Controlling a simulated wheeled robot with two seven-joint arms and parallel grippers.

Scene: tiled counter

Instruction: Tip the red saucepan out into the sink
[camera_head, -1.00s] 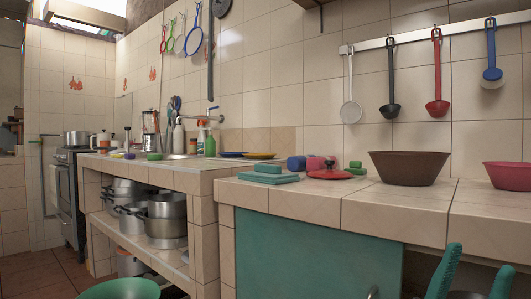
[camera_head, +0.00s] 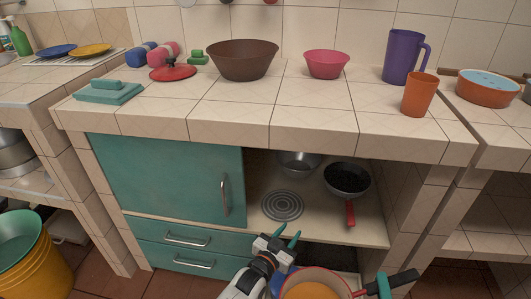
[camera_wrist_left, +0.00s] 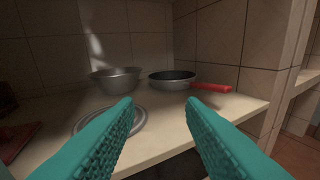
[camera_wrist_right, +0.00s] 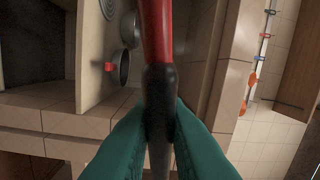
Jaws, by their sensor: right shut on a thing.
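The red saucepan (camera_head: 343,283) is at the bottom edge of the head view, in front of the cabinet, with orange-brown contents inside; its lower part is cut off. My right gripper (camera_head: 384,284) is shut on its black handle. In the right wrist view the handle (camera_wrist_right: 158,115) runs between the teal fingers, with a red part beyond. My left gripper (camera_head: 288,235) is open and empty, left of the saucepan and in front of the open shelf. The sink is not in view now.
The counter above holds a brown bowl (camera_head: 242,60), pink bowl (camera_head: 327,66), purple jug (camera_head: 403,58) and orange cup (camera_head: 419,95). A frying pan (camera_head: 347,180) and metal bowl (camera_head: 298,163) stand on the open shelf. Yellow buckets (camera_head: 38,265) stand at lower left.

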